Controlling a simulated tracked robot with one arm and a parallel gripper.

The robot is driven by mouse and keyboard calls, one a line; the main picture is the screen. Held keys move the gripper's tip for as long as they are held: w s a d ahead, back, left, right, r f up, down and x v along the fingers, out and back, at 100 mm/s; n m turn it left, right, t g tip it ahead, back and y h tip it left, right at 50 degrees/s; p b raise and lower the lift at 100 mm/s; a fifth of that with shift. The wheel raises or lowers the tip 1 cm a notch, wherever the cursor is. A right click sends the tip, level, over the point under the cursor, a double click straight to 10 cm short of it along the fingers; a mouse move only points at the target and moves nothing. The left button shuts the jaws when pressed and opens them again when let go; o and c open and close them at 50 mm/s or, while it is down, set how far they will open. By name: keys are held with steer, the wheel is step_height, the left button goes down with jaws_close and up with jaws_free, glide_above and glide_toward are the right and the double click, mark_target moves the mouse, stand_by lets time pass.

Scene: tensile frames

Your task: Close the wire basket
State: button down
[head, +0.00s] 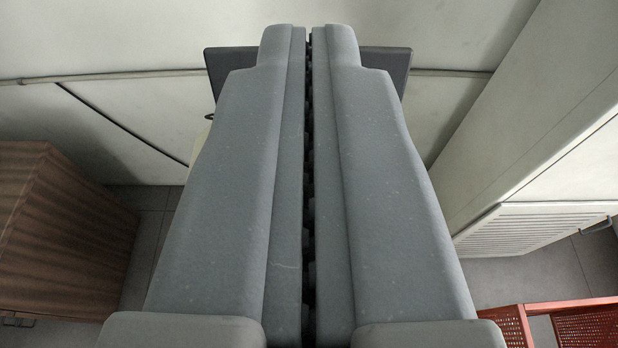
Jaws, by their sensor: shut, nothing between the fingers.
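My gripper (309,40) fills the middle of the head view, its two long grey fingers side by side and shut with nothing between them. No wire basket can be made out for certain. A red-orange frame with perforated mesh panels (585,325) shows in the lower right corner, cut off by the picture edge. I cannot tell whether it is part of the basket. A dark grey flat panel (392,62) lies beyond the fingertips, and its middle is hidden by them.
A brown wood-grain cabinet (60,235) stands at the left. A tall pale cabinet (545,120) with a slatted lower panel (525,228) and a handle stands at the right. A pale wall with a pipe (130,74) is behind. Tiled grey floor shows between them.

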steer(key=w+f+g+p, duration=0.1)
steer(key=w+f+g, duration=0.2)
steer(key=w+f, duration=0.5)
steer(key=w+f+g+p, duration=0.2)
steer(key=w+f, duration=0.6)
steer(key=f, duration=1.3)
steer(key=w+f+g+p, duration=0.2)
steer(key=w+f, duration=0.6)
steer(key=f, duration=0.7)
steer(key=shift+w+a+f+g, duration=0.15)
steer(key=shift+w+g, duration=0.25)
steer(key=shift+g, duration=0.4)
steer(key=shift+s+f+p, duration=0.25)
steer(key=shift+f, duration=0.65)
steer(key=shift+s+f+p, duration=0.2)
steer(key=shift+f+p, duration=0.05)
steer(key=shift+f, duration=0.65)
step_height(320, 180, down, 10)
steer(key=b, duration=0.3)
steer(key=shift+s+f+b, duration=0.15)
steer(key=shift+f+b, duration=0.05)
steer(key=shift+b, duration=0.15)
steer(key=shift+f, duration=0.1)
